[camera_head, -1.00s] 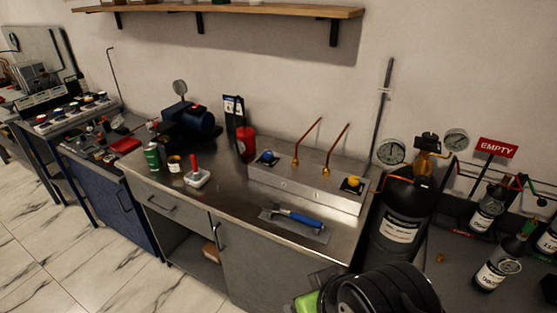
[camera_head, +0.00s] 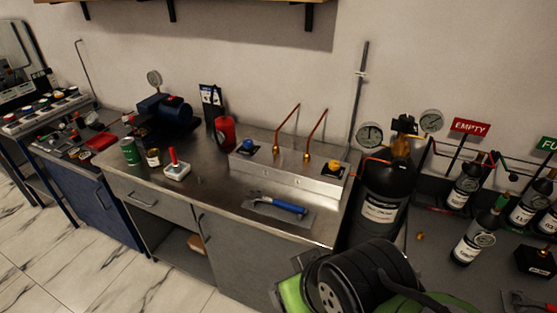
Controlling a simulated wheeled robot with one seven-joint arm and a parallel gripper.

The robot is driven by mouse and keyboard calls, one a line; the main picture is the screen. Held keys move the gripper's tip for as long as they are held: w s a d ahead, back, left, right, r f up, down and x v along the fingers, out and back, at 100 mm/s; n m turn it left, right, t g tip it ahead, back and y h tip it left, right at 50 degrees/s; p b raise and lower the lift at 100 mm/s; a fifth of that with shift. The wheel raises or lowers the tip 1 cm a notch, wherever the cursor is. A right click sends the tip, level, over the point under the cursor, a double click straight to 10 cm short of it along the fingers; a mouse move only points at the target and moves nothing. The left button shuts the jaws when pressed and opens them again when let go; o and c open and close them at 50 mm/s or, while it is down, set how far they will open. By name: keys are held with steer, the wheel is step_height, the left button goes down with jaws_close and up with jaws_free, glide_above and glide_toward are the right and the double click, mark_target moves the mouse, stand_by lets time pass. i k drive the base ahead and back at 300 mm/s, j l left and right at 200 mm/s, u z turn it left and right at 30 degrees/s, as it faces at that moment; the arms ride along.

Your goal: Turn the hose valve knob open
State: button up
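No knob in view is clearly marked as the hose valve knob. A yellow-orange knob (camera_head: 335,167) sits on the right end of a metal box (camera_head: 290,183) on the workbench. A blue knob (camera_head: 247,148) sits on the box's left end. My gripper is not in view.
A dark gas cylinder (camera_head: 380,208) with two gauges stands right of the bench. Small labelled bottles (camera_head: 470,245) fill the right-hand surface. The marble floor (camera_head: 75,240) at left is clear.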

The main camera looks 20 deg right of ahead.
mark_target(247, 144)
steer(key=i+j+z, duration=0.6)
steer(key=i+j, duration=0.15)
steer(key=j, duration=0.15)
steer(key=i+j+z, duration=0.25)
steer(key=j, duration=0.35)
steer(key=i, duration=0.05)
